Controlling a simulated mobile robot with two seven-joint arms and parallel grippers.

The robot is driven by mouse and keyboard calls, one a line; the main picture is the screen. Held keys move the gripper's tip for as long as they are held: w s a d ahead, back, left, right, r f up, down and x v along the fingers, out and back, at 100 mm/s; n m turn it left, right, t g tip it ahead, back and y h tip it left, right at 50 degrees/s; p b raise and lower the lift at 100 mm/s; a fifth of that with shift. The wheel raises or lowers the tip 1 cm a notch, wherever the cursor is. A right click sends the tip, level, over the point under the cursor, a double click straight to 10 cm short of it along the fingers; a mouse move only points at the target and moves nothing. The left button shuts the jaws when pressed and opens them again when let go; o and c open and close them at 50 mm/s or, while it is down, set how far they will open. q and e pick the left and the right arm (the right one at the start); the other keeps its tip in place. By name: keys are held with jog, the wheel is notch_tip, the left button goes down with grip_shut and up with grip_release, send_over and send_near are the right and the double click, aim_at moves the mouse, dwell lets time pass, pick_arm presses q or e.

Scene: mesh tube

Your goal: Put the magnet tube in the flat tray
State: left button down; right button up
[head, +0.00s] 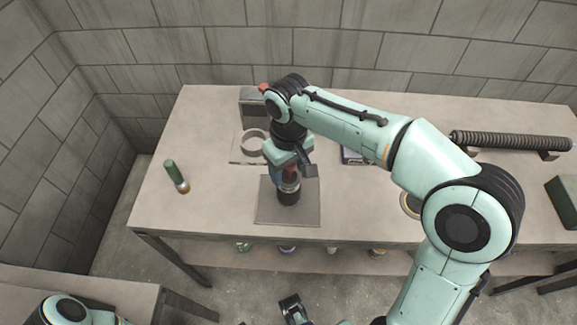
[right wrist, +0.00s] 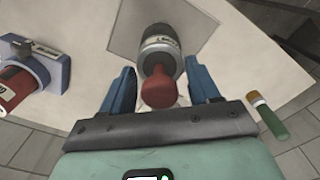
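A dark cylinder with a red knob, which I take to be the magnet tube (head: 288,194), stands upright on a flat grey square, which I take to be the flat tray (head: 306,212). In the right wrist view the tube (right wrist: 160,52) stands on the pale tray (right wrist: 122,35). My right gripper (head: 289,176) is above it. In the right wrist view its blue fingers (right wrist: 160,88) are spread on either side of the red knob, with gaps on both sides. A dark part at the bottom edge looks like my left gripper (head: 293,308); its fingers cannot be made out clearly.
A green-handled item (head: 176,174) is left on the table (head: 215,120). A grey block with a ring (head: 254,141) stands behind the tray. A ribbed dark cylinder (head: 510,140) lies on supports at the right. A dark green box (head: 563,200) is at the right edge. Several items sit below the table.

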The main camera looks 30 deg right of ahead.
jog(key=shift+r, duration=0.1)
notch_tip(320, 180, up, 12)
jog(key=p, duration=0.3)
dwell(0.3)
jog(key=shift+r, duration=0.1)
